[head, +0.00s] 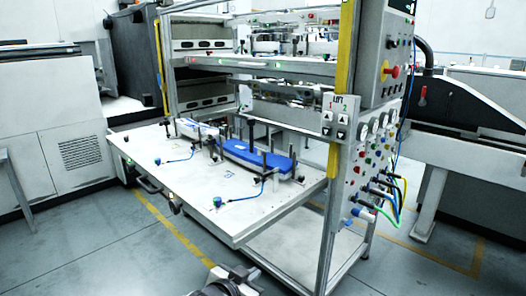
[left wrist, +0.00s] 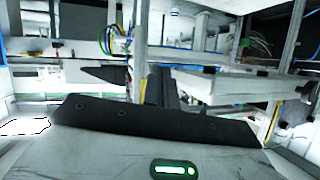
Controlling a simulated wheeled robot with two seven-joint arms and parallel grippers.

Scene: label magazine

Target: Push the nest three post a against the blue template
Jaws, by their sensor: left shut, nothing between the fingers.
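The blue template (head: 255,156) is a long, flat blue piece lying on the pulled-out white tray (head: 205,205). Several dark upright posts stand around it, one of them at its right end (head: 291,158). I cannot tell which is nest three post a, or whether any post touches the template. My left gripper (head: 236,274) is low at the bottom of the head view, in front of the tray and well apart from the template. In the left wrist view its dark fingers (left wrist: 160,88) are shut and empty. My right gripper is out of view.
The machine's shelf (head: 250,66) hangs above, and a yellow-edged upright (head: 338,130) stands right. The floor in front is clear.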

